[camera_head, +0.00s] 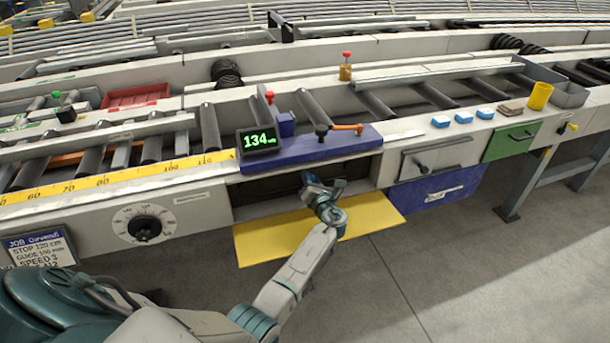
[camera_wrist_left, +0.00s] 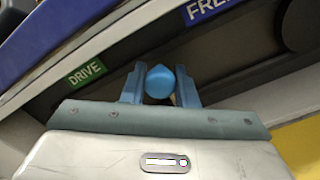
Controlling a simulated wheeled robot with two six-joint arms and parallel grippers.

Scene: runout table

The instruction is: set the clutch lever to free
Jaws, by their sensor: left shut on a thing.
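The clutch lever's blue knob (camera_wrist_left: 161,82) sits between the two fingers of my left gripper (camera_wrist_left: 160,84) in the left wrist view, and the gripper is shut on it. A green DRIVE label (camera_wrist_left: 86,66) is left of the knob and a blue FREE label (camera_wrist_left: 208,9) is up and to the right; the knob lies between them. In the head view my left gripper (camera_head: 322,186) reaches into the dark opening under the blue panel (camera_head: 310,148); the knob is too hidden there to make out. My right gripper is not in view.
A yellow flap (camera_head: 275,238) hangs open below the opening. A display (camera_head: 258,140) reading 134 stands on the blue panel, beside an orange handle (camera_head: 347,127). The floor in front is clear.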

